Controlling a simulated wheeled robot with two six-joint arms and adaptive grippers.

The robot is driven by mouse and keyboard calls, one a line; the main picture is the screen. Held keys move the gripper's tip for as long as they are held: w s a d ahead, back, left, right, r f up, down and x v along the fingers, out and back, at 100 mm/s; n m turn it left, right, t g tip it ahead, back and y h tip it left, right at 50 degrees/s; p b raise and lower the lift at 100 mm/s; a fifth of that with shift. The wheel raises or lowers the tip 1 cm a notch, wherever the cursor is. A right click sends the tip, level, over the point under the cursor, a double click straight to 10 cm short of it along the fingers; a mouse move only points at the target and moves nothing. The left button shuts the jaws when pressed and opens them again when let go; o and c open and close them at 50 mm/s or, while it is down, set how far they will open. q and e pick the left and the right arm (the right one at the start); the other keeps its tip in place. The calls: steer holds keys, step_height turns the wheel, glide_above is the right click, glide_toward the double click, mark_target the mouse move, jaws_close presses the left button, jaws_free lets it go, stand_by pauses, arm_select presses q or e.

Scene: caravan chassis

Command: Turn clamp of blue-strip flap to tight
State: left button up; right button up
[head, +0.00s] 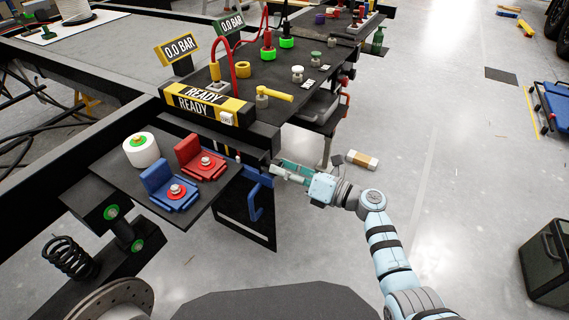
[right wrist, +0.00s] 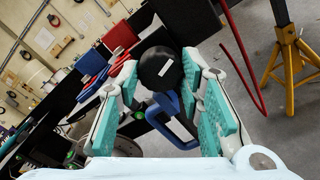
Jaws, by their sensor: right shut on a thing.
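My right gripper (head: 283,170) is at the front right of the dark chassis, beside a blue strip (head: 258,177). In the right wrist view, the right gripper (right wrist: 168,85) has its teal pads on either side of a round black clamp knob (right wrist: 160,68) with a short white mark. It is shut on this knob. A blue loop handle (right wrist: 175,122) shows just beyond the knob; it also shows in the head view (head: 255,205) on a dark hanging flap (head: 232,222). The knob is hidden by the gripper in the head view. My left gripper is not in view.
A yellow READY sign (head: 205,102) stands above. Open floor lies to the right, with a small box (head: 362,160).

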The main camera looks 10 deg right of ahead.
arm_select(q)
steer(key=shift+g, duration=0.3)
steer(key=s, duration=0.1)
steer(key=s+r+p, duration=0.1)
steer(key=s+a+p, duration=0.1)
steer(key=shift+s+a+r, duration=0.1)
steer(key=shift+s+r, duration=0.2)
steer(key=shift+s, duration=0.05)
arm_select(e)
steer(key=m, duration=0.4)
steer(key=o, duration=1.2)
steer(key=shift+c, duration=0.2)
steer(key=v, duration=1.2)
